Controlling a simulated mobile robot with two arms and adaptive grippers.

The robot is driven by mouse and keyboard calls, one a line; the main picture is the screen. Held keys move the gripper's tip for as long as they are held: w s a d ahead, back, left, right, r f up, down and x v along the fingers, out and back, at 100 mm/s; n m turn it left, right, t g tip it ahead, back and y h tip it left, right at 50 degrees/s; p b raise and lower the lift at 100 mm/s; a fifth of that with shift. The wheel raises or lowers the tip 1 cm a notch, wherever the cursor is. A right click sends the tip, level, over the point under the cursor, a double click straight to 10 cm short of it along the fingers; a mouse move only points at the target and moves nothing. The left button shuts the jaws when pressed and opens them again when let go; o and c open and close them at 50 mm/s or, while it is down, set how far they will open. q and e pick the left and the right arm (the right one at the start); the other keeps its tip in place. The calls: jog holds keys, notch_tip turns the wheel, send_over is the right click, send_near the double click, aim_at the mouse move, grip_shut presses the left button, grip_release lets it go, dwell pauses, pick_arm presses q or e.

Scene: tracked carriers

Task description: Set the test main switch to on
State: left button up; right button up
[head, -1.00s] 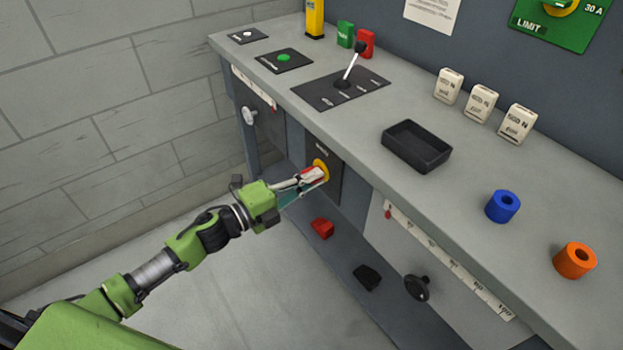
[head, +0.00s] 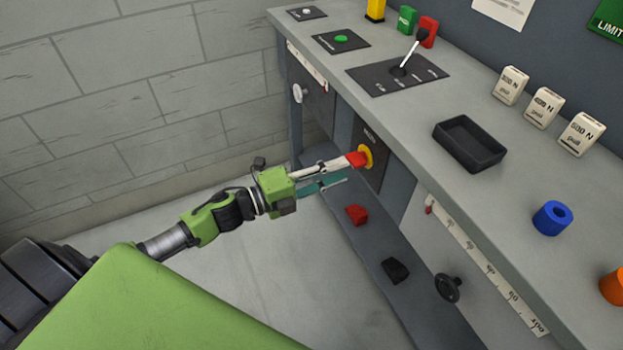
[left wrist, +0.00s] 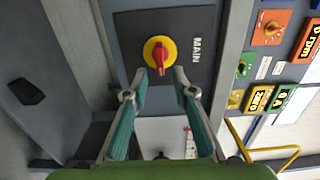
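The main switch is a red handle (head: 356,159) on a yellow ring (head: 367,156), on the dark plate of the bench front. In the left wrist view the red handle (left wrist: 158,58) points down in the picture, parallel to the plate's "MAIN" label (left wrist: 196,50). My left gripper (head: 348,171) is open in front of the switch. In the left wrist view its fingertips (left wrist: 160,74) are spread to either side of the handle's lower end, with a gap on both sides. I cannot tell exactly how far they are from the plate. My right gripper is not in view.
The bench top (head: 480,185) overhangs the switch. A lever (head: 412,52), a black tray (head: 468,143) and several weights stand on it. A red block (head: 356,214) and a black block (head: 395,270) lie on the lower shelf. A black knob (head: 447,288) sticks out at right.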

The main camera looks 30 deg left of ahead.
pick_arm(q)
jog(key=v, duration=0.6)
jog(key=shift+s+a, duration=0.25)
jog(key=shift+s, duration=0.1)
jog(key=shift+w, duration=0.1)
